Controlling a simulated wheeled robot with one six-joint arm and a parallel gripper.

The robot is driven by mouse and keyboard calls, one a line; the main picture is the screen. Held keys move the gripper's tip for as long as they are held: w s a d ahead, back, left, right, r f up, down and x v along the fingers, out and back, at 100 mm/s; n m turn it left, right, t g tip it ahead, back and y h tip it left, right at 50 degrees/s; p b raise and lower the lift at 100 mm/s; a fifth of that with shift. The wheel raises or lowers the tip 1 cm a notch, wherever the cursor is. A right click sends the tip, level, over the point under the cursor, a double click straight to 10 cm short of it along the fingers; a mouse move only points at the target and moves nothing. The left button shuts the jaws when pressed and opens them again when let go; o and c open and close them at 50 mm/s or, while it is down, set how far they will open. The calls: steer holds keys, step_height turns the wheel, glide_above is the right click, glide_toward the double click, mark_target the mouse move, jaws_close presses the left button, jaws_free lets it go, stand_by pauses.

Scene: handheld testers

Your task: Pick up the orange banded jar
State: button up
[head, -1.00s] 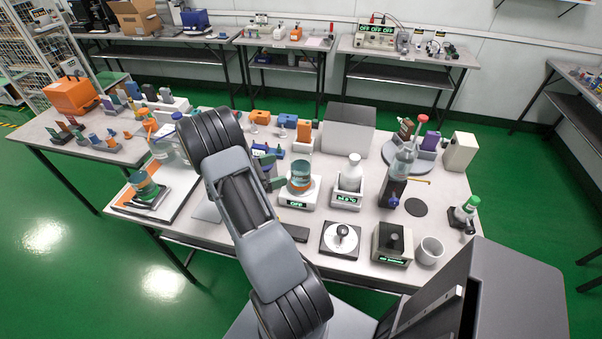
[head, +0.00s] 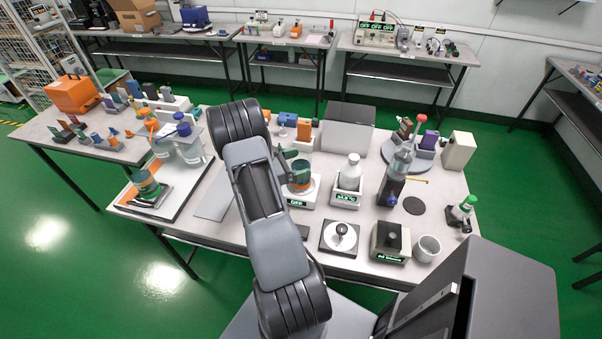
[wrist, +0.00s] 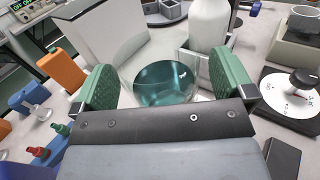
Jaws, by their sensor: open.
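A glass jar with teal contents and an orange-brown band (head: 300,177) stands on a white device with a lit display (head: 301,200) near the middle of the table. In the wrist view the jar (wrist: 160,85) appears as clear glass with a teal round surface; its band is hidden there. My gripper (wrist: 162,92) is open, with a green pad on each side of the jar; I cannot tell whether either pad touches it. In the head view my arm partly covers the gripper. A similar jar with orange and green parts (head: 146,186) stands on a dark device at the left.
A white bottle (head: 351,168) stands in a white holder close to the right of the jar. A grey box (head: 347,127) is behind. An orange block (wrist: 62,72) and blue items are at the left in the wrist view. A round dial plate (head: 340,237) lies in front.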

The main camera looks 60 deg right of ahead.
steer(key=shift+c, duration=0.3)
steer(key=c, duration=1.7)
